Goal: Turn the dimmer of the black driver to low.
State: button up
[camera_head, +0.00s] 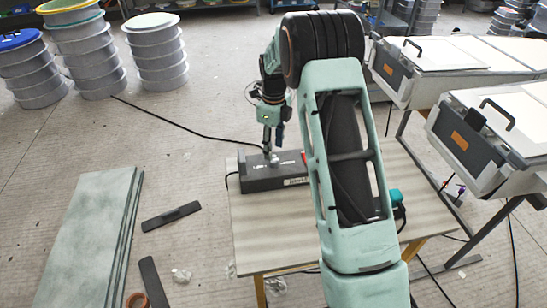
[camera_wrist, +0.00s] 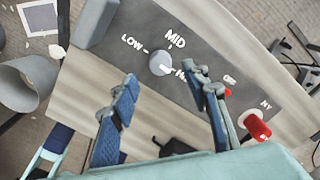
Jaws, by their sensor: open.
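The black driver (camera_head: 285,182) lies on the small table, partly behind my arm. In the wrist view, its dark face (camera_wrist: 205,45) carries the labels LOW, MID and a partly hidden HI. The round grey dimmer knob (camera_wrist: 159,62) sits among them, with a white mark on its side toward HI. My gripper (camera_wrist: 163,82) is open, its blue fingers on either side below the knob, apart from it in the picture. In the head view, my gripper (camera_head: 271,157) is over the driver. Whether it touches the knob is unclear.
A red switch (camera_wrist: 229,93) and a red part (camera_wrist: 257,127) lie right of the knob, near my right finger. The table (camera_head: 262,236) has bare room in front of the driver. White benches (camera_head: 440,75) stand right; a teal-topped item (camera_head: 395,197) is at the table's right edge.

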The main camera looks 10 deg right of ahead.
aim_at(274, 159)
notch_tip(274, 159, down, 5)
jog(key=shift+f, duration=0.2)
jog(key=c, duration=1.2)
jog(key=shift+o, duration=0.2)
